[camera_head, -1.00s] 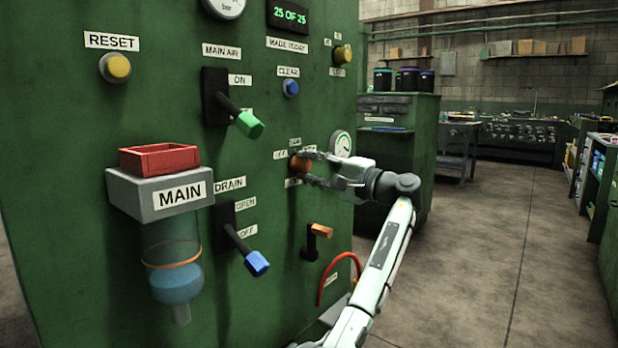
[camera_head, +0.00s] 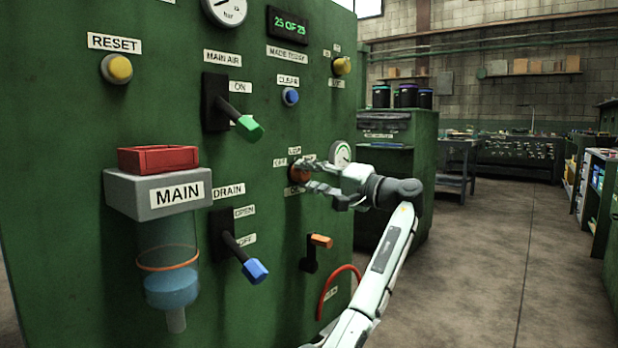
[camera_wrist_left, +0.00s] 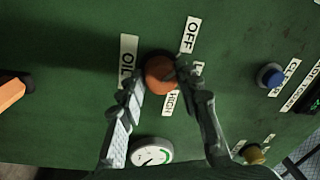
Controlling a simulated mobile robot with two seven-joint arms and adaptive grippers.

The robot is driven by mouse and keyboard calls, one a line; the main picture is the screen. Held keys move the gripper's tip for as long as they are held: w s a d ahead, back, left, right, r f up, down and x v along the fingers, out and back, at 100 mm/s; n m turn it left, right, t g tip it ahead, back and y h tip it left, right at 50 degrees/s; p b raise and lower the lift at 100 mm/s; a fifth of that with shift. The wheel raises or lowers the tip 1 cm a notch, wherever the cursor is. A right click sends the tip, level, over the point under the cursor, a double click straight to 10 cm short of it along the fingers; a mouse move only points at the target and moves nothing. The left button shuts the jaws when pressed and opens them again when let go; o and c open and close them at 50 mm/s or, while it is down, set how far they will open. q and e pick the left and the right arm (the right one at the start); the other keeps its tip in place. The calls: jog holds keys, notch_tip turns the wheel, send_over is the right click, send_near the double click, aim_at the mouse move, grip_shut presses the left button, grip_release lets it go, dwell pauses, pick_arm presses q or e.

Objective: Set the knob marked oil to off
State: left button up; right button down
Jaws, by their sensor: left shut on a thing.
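The orange-red round oil knob (camera_head: 299,172) sits on the green machine panel, above its OIL label (camera_head: 295,191). My left gripper (camera_head: 303,176) reaches it from the right and is shut on it, with a finger on either side. In the left wrist view the knob (camera_wrist_left: 160,75) shows between the fingertips (camera_wrist_left: 158,82). The labels OIL (camera_wrist_left: 128,62), OFF (camera_wrist_left: 190,35) and HIGH (camera_wrist_left: 170,100) stand around it, with another label partly hidden by a finger. I cannot tell which label the knob points to. My right gripper is not in view.
A gauge (camera_head: 340,154) is close to the upper right of the knob. The green (camera_head: 246,127) and blue (camera_head: 254,270) levers stick out to the left. The floor at right is clear.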

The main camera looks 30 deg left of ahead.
pick_arm(q)
jog(key=shift+f, duration=0.1)
jog(key=o, duration=1.2)
jog(key=shift+c, duration=0.2)
jog(key=shift+d, duration=0.15)
jog(key=d, duration=1.1)
jog(key=shift+s+d+f, duration=0.4)
jog(key=shift+f, duration=0.05)
